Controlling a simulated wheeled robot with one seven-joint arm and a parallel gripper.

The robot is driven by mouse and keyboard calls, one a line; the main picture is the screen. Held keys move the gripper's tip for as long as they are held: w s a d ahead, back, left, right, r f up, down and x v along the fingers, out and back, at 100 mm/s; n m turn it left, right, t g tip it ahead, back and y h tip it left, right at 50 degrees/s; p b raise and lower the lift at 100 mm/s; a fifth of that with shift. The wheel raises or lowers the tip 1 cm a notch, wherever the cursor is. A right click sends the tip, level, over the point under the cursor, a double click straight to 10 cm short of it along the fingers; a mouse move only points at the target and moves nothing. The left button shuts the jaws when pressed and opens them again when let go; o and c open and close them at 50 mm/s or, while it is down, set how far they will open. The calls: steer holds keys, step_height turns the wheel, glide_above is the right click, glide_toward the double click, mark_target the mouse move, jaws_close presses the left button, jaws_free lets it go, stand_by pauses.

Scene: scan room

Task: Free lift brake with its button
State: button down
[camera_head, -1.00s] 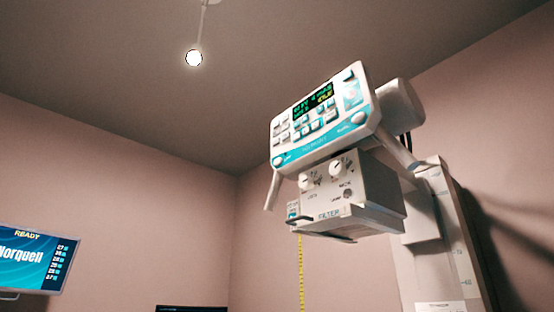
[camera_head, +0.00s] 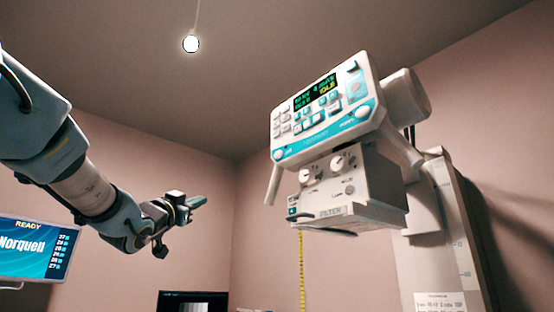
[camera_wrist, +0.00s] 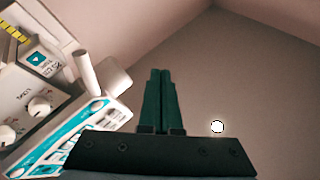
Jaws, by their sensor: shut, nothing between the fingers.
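The x-ray head hangs at right of centre in the head view, with a white control console (camera_head: 325,117) above a boxy white collimator (camera_head: 352,187). A small teal marking with a light symbol, possibly the brake button (camera_head: 292,212), sits at the collimator's lower left edge. It shows larger in the wrist view (camera_wrist: 36,57), at upper left, with small print that I cannot read. My gripper (camera_head: 203,201) is left of the collimator, apart from it, and its fingers point right. In the wrist view its dark green fingers (camera_wrist: 160,72) are together and empty.
A white column (camera_head: 445,235) supports the head at right. Handles (camera_head: 273,184) stick down beside the console. A yellow tape (camera_head: 301,270) hangs below the collimator. A monitor (camera_head: 38,249) stands at left. Open air lies between my gripper and the collimator.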

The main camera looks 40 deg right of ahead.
mark_target(278, 154)
steer(key=s+d+r+m+g+h, duration=0.2)
steer(key=s+r+m+g+h, duration=0.4)
steer(key=s+r+m+g, duration=0.2)
steer(key=s+r+g, duration=0.2)
steer(key=s+r, duration=0.2)
steer(key=shift+s+r+m+h+p, duration=0.3)
steer(key=shift+s+r+p, duration=0.05)
steer(key=shift+s+r, duration=0.05)
steer(key=d+p, duration=0.3)
steer(key=d, duration=0.5)
steer(key=shift+s+d+p, duration=0.2)
steer(key=shift+d+p, duration=0.1)
steer(key=shift+d, duration=0.1)
stand_by(1.0)
steer(key=shift+d, duration=0.35)
